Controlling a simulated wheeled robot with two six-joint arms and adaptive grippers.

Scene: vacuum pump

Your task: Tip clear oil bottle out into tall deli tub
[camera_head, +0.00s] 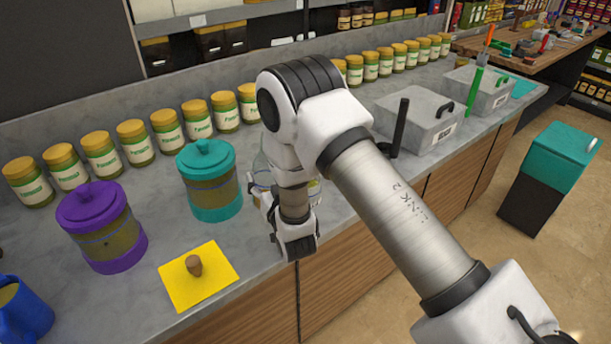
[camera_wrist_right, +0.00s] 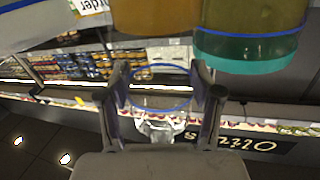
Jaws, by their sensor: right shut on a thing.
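My right gripper (camera_head: 280,245) is low over the counter's front edge, right of the yellow mat. In the right wrist view its fingers (camera_wrist_right: 163,97) stand apart, on either side of a see-through vessel (camera_wrist_right: 160,103) with a blue ring, seemingly the clear oil bottle. Its contents and exact tilt are hard to make out. In the head view a clear vessel (camera_head: 260,172) shows partly behind my wrist; I cannot tell whether it is the bottle or the tall deli tub. A brown stopper (camera_head: 194,265) lies on the yellow mat (camera_head: 213,281). My left gripper is not in view.
A teal-lidded canister (camera_head: 209,180) stands left of my gripper, a purple-lidded one (camera_head: 99,225) farther left. A blue jug (camera_head: 20,312) is at the lower left. Yellow-lidded jars (camera_head: 136,143) line the counter's back. A grey box (camera_head: 420,118) stands to the right.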

